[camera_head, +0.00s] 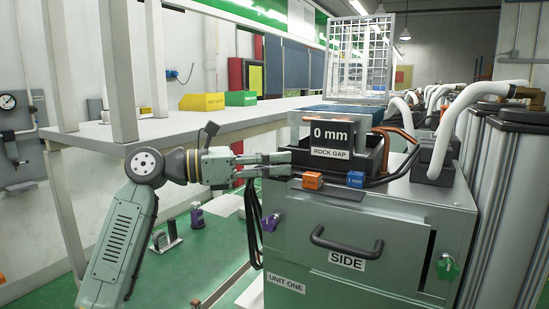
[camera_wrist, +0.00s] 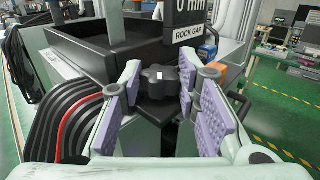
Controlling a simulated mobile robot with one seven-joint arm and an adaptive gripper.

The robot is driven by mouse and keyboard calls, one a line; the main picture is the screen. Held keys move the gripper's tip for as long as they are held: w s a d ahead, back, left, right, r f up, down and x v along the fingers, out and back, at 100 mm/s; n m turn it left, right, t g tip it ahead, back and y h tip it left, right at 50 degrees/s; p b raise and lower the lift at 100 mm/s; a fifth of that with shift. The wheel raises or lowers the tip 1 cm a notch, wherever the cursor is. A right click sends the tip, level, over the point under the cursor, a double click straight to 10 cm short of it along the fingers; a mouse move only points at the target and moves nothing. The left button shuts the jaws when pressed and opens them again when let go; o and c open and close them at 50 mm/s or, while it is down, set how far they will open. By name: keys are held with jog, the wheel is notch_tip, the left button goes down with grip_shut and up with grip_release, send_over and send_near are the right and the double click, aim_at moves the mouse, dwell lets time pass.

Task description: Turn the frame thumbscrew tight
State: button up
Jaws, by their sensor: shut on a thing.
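The frame thumbscrew, a black lobed knob with a small white mark on top (camera_wrist: 158,82), sits at the corner of the black tray frame in the wrist view. My gripper (camera_wrist: 160,88) has one lilac-padded finger on each side of it and is shut on it. In the head view my gripper (camera_head: 281,164) reaches in from the left, level, at the left top edge of the green cabinet. The knob is hidden there behind my fingers. Whether the screw is tight cannot be seen.
The cabinet (camera_head: 340,228) has a SIDE drawer handle, a purple knob (camera_head: 270,223) and a green knob (camera_head: 447,267). A "0 mm" ROCK GAP display (camera_head: 331,134) stands on the tray. An orange block (camera_head: 312,180) and blue block (camera_head: 356,179) lie close by. Cables (camera_wrist: 65,115) run beside my gripper.

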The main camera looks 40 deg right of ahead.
jog(key=shift+w+d+m+g+y, duration=0.1)
jog(key=shift+m+g+y, duration=0.6)
jog(key=shift+g, duration=0.3)
jog(key=shift+w+d+m+g+y, duration=0.1)
jog(key=shift+m+g+y, duration=0.5)
jog(key=shift+m+g, duration=0.3)
jog(key=o, duration=1.2)
jog(key=shift+c, duration=0.2)
jog(key=shift+a+n, duration=0.15)
jog(key=shift+n, duration=0.15)
